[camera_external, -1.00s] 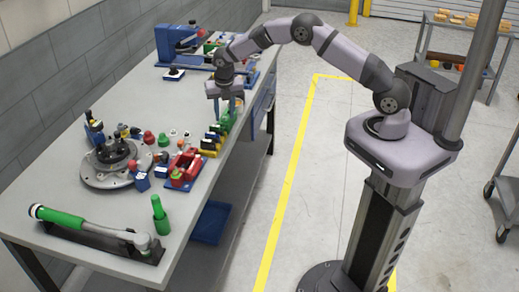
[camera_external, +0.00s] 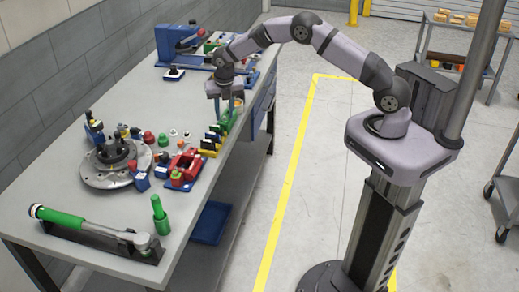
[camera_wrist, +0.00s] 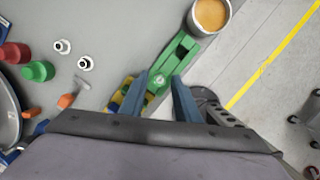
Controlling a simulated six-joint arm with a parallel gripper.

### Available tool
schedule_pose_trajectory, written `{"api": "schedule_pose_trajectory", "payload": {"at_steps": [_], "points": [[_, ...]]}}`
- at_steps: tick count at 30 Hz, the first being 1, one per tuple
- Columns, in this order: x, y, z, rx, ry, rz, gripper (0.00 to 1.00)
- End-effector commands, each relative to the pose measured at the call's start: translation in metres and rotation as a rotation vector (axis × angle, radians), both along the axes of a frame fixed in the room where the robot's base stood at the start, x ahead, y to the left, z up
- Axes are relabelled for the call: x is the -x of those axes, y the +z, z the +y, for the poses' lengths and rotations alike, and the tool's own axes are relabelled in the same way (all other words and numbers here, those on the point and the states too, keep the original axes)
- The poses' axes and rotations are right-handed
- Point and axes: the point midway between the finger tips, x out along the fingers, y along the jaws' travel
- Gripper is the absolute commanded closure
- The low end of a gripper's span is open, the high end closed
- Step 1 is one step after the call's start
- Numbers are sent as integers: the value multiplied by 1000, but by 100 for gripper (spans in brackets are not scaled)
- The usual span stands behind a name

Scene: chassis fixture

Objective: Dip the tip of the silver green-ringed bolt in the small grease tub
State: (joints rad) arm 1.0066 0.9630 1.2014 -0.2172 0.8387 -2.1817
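My gripper (camera_external: 230,107) points down over the right edge of the bench; it also shows in the wrist view (camera_wrist: 160,80). Its two blue-grey fingers stand apart, over or beside a slotted green block (camera_wrist: 168,68). A pale round spot (camera_wrist: 155,82) shows on the green between the fingers; I cannot tell whether it is the silver green-ringed bolt. No grip on anything is visible. A round metal tub with tan contents, apparently the grease tub (camera_wrist: 210,15), stands at the far end of the green block in the wrist view. I cannot make it out in the external view.
Yellow and blue holders (camera_wrist: 122,95) sit left of the fingers. Two small white-rimmed parts (camera_wrist: 74,55) and red and green knobs (camera_wrist: 38,70) lie farther left. A round grey fixture (camera_external: 110,165) and a red block (camera_external: 184,168) stand nearby. The bench edge is close on the right.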

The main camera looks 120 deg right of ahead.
Motion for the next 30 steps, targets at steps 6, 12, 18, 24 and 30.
{"api": "schedule_pose_trajectory", "payload": {"at_steps": [6,12,18,24,30], "points": [[0,0,0,0,0,0,100],[0,2,0,1,0,-1,100],[0,13,0,1,0,-1,100],[0,28,0,1,-1,-1,100],[0,42,0,0,-1,0,100]]}}
